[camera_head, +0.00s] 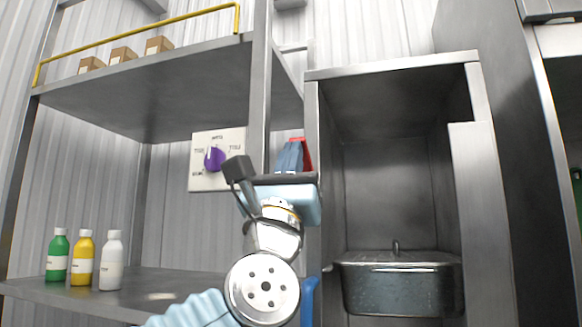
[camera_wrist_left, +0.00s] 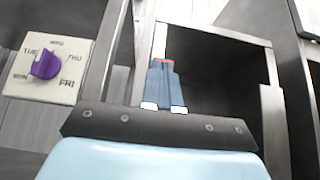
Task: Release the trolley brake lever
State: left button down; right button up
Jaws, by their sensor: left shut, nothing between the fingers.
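I cannot make out a trolley brake lever in either view. My left gripper (camera_head: 291,156) is raised in front of the metal frame between the shelf and the open cabinet. Its blue-grey fingers are shut with nothing between them, and they also show in the left wrist view (camera_wrist_left: 165,84). A little red shows at the fingertips. A blue curved piece (camera_head: 309,298) shows low beside my left arm; I cannot tell what it belongs to. My right gripper is not in view.
A dial panel (camera_head: 198,176) with a purple knob (camera_head: 214,158) is left of the gripper. Green (camera_head: 57,256), yellow (camera_head: 82,258) and white bottles (camera_head: 111,260) stand on the lower shelf. Small boxes (camera_head: 124,55) sit above. A metal pan (camera_head: 400,290) is in the cabinet.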

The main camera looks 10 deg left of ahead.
pick_arm(q)
jog(key=r+g+p, duration=0.1)
jog(key=r+p, duration=0.1)
jog(key=w+r+g+p, duration=0.1)
jog(key=r+g+p, duration=0.1)
jog(key=shift+w, duration=0.2)
jog(key=shift+w+r+p, duration=0.4)
jog(key=shift+w+p, duration=0.1)
jog(key=shift+p, duration=0.1)
jog(key=shift+w+r, duration=0.45)
jog(key=shift+w, duration=0.1)
jog(key=shift+w+a+r, duration=0.1)
jog(key=shift+r, duration=0.25)
jog(key=shift+a+y+p, duration=0.1)
jog(key=shift+y+p, duration=0.2)
